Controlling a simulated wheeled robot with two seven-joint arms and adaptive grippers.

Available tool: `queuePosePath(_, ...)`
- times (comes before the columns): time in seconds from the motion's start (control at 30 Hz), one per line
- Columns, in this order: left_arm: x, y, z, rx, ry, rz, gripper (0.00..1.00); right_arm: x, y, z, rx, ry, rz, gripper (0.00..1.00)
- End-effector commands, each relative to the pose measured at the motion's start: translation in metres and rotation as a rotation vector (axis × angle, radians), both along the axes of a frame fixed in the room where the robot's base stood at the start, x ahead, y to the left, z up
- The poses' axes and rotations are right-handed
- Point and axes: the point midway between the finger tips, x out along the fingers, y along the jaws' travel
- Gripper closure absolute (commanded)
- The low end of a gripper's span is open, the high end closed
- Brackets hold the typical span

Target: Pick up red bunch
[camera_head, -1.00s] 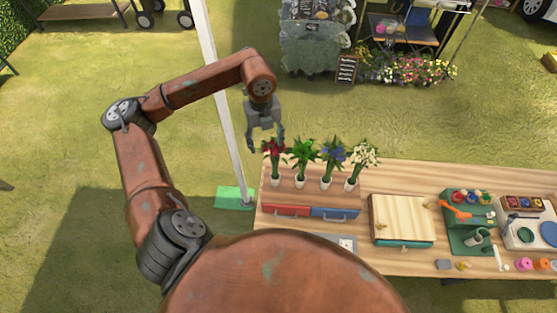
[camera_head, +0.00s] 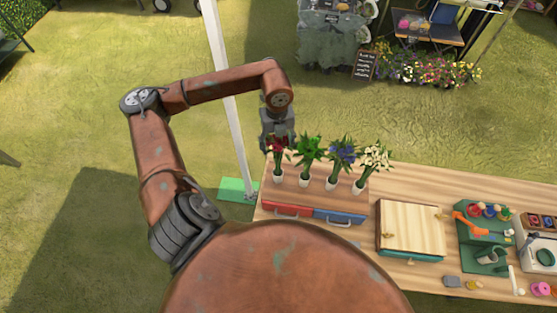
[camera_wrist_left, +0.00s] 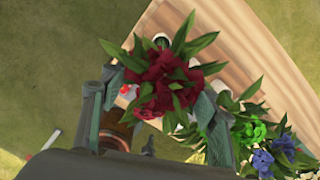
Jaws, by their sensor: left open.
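The red bunch (camera_head: 277,153) stands upright in a white pot at the left end of a row of flower bunches on the wooden table. In the left wrist view the red blooms (camera_wrist_left: 160,82) and green leaves lie between the two fingers. My left gripper (camera_head: 278,142) is open, at the height of the blooms, with its fingers around the bunch's top. The stem is mostly hidden from the left wrist camera by the blooms. My right gripper is not in view.
Green (camera_head: 308,150), blue (camera_head: 342,156) and white (camera_head: 373,160) bunches stand close by on the right. A red drawer (camera_head: 287,209) and blue drawer (camera_head: 338,216) are in front. A wooden box (camera_head: 410,225) lies further right. A white pole (camera_head: 228,95) rises behind my left arm.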

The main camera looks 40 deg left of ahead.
Motion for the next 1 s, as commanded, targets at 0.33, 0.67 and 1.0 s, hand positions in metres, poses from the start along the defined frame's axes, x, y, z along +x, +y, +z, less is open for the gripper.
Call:
queuePosePath(0.33,0.001,-0.001,-0.030,-0.002,0.003,-0.001,0.44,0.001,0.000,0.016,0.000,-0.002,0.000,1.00)
queuePosePath(0.67,0.003,-0.001,-0.071,-0.001,0.001,-0.003,0.44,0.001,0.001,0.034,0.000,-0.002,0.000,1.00)
queuePosePath(1.0,0.004,-0.001,-0.073,0.000,0.000,-0.004,0.51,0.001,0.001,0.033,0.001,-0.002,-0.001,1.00)
